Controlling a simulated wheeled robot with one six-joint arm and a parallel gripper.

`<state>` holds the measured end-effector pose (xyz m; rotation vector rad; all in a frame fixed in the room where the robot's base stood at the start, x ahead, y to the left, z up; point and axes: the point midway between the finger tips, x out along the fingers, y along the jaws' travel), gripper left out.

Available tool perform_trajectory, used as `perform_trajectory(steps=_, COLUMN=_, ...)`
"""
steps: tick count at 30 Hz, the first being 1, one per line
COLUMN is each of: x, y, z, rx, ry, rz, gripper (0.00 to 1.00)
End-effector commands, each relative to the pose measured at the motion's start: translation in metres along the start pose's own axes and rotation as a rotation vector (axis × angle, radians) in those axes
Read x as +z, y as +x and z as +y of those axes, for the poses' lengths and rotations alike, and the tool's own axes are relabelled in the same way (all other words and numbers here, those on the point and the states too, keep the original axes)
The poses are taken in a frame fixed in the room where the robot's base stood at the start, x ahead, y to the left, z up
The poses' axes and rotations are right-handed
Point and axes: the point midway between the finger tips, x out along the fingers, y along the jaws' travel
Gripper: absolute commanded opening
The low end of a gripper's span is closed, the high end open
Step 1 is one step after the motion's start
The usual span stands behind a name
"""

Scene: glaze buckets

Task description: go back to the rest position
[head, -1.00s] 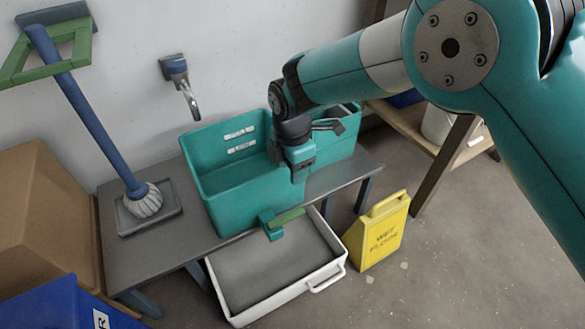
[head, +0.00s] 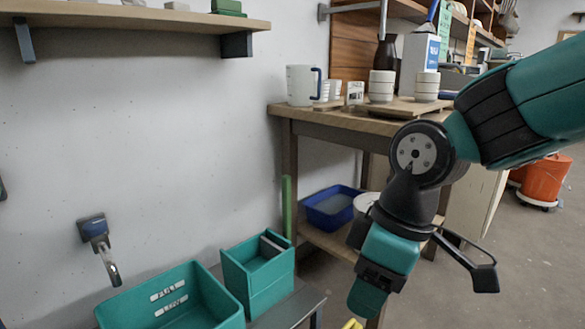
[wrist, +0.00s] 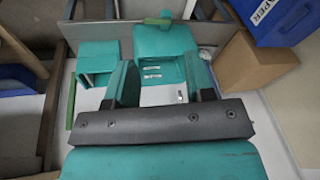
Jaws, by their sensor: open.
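My gripper (head: 365,300) hangs at the right of the head view, pointing down, in front of the wooden workbench. It is empty. In the wrist view my gripper (wrist: 166,88) shows its two teal fingers apart with nothing between them. A teal sink (head: 180,300) with two white labels stands below the wall tap (head: 98,245). In the wrist view the teal sink (wrist: 175,70) lies beyond the fingers.
A smaller teal bin (head: 258,280) stands beside the sink. The wooden workbench (head: 300,112) holds a white mug (head: 302,85) and several bowls; a blue basin (head: 332,207) sits on its lower shelf. A wall shelf (head: 130,17) is at upper left. Open floor lies at right.

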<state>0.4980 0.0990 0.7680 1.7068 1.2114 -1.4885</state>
Motion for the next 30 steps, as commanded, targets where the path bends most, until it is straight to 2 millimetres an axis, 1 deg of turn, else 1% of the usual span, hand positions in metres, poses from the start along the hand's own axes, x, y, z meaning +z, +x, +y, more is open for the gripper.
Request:
perform_trajectory(steps=1, x=0.017, y=-0.009, z=-0.009, rx=-0.001, ry=0.076, rz=0.020, gripper=0.49)
perform_trajectory(steps=3, x=0.036, y=-0.015, z=-0.022, rx=-0.009, ry=0.180, rz=0.040, gripper=0.49)
perform_trajectory(steps=9, x=0.082, y=-0.022, z=-0.060, rx=-0.036, ry=0.435, rz=0.089, gripper=0.49)
perform_trajectory(steps=11, x=0.091, y=-0.026, z=-0.070, rx=-0.044, ry=0.498, rz=0.100, gripper=0.49)
perform_trajectory(steps=12, x=0.084, y=-0.044, z=-0.070, rx=-0.045, ry=0.488, rz=0.097, gripper=0.49)
perform_trajectory(steps=17, x=0.075, y=-0.079, z=-0.075, rx=-0.045, ry=0.484, rz=0.094, gripper=0.49)
perform_trajectory(steps=20, x=0.069, y=-0.105, z=-0.079, rx=-0.045, ry=0.483, rz=0.094, gripper=0.49)
perform_trajectory(steps=22, x=0.064, y=-0.126, z=-0.082, rx=-0.045, ry=0.482, rz=0.094, gripper=0.49)
perform_trajectory(steps=26, x=0.053, y=-0.175, z=-0.089, rx=-0.044, ry=0.482, rz=0.094, gripper=0.49)
perform_trajectory(steps=27, x=0.049, y=-0.191, z=-0.091, rx=-0.044, ry=0.482, rz=0.094, gripper=0.49)
perform_trajectory(steps=29, x=0.044, y=-0.214, z=-0.095, rx=-0.044, ry=0.481, rz=0.094, gripper=0.49)
perform_trajectory(steps=30, x=0.040, y=-0.229, z=-0.097, rx=-0.044, ry=0.481, rz=0.094, gripper=0.49)
